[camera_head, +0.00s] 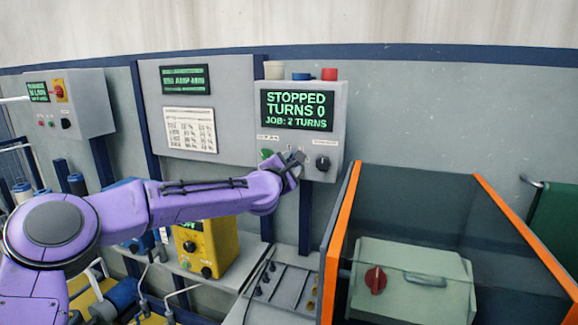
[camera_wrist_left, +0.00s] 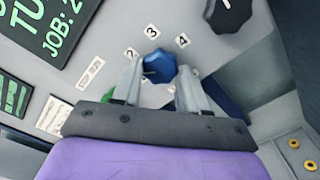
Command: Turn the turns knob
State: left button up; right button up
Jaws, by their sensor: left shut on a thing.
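The grey control box (camera_head: 340,125) on the wall has a screen (camera_head: 297,110) reading "STOPPED TURNS 0 JOB: 2 TURNS". My left gripper (camera_head: 297,160) is at the lower front of this box and hides the knob there in the head view. In the left wrist view, my left gripper (camera_wrist_left: 158,78) is shut on a blue knob (camera_wrist_left: 157,65), with a finger on each side. Labels 2, 3 and 4 (camera_wrist_left: 151,31) are set around the knob. The knob's pointer direction is not clear. My right gripper is not in view.
A black knob (camera_head: 322,164) is just right of my gripper, and a green button (camera_head: 266,154) is at its left. Below stand a yellow box (camera_head: 205,246) and a clear-walled, orange-edged enclosure (camera_head: 340,235). Another control box (camera_head: 88,100) hangs at the left.

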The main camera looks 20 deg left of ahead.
pick_arm(q)
jog(key=shift+f+m, duration=0.1)
jog(key=shift+m, duration=1.7)
jog(key=o, duration=1.1)
jog(key=shift+c, duration=0.2)
jog(key=s+b, duration=0.3)
jog(key=s, duration=0.7)
jog(key=shift+s+a+b, duration=0.2)
jog(key=shift+s+b, duration=0.1)
jog(key=shift+b, duration=0.05)
